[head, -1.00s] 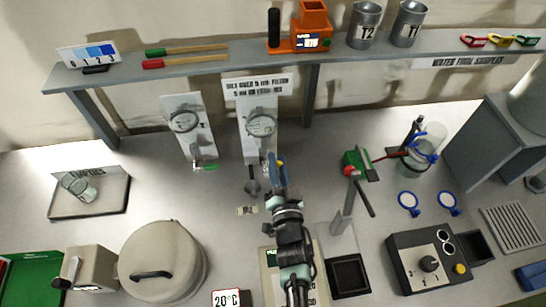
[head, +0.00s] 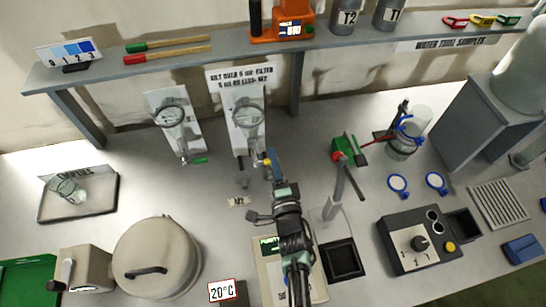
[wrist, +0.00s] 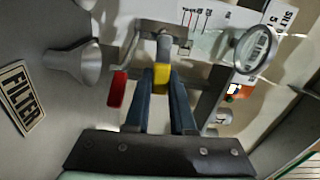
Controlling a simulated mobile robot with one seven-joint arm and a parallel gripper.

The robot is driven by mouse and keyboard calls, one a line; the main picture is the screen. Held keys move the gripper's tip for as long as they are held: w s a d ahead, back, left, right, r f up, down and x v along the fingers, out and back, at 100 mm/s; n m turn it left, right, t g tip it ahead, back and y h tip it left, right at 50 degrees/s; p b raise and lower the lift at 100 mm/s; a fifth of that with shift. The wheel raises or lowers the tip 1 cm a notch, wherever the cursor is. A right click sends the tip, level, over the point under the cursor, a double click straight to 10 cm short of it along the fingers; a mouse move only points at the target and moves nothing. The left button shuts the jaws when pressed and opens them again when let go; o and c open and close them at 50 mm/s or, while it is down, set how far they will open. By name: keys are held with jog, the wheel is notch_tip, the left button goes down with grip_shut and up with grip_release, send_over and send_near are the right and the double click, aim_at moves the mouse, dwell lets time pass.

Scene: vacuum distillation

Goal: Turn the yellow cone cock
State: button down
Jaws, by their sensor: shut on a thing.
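The yellow cone cock (head: 267,161) is a small yellow piece at the lower end of the right-hand glass funnel (head: 248,120) on its white backboard. It also shows in the wrist view (wrist: 162,75), at the foot of a grey stem. My gripper (head: 273,160) reaches up to it from below. In the wrist view my gripper's blue fingers (wrist: 162,88) are shut on the yellow cock, one on each side. The fingers hide part of the cock.
A red handle (wrist: 117,89) hangs close left of my fingers, and a grey metal funnel (wrist: 77,62) is farther left. A second glass funnel with a green handle (head: 199,160) stands at left. A shelf (head: 180,57) runs behind. A green-headed stand (head: 344,150) is at right.

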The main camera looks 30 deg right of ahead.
jog(key=shift+f+m, duration=0.25)
jog(key=shift+m, duration=0.25)
jog(key=c, duration=0.8)
grip_release()
jog(key=shift+s, duration=0.1)
jog(key=shift+o, duration=0.2)
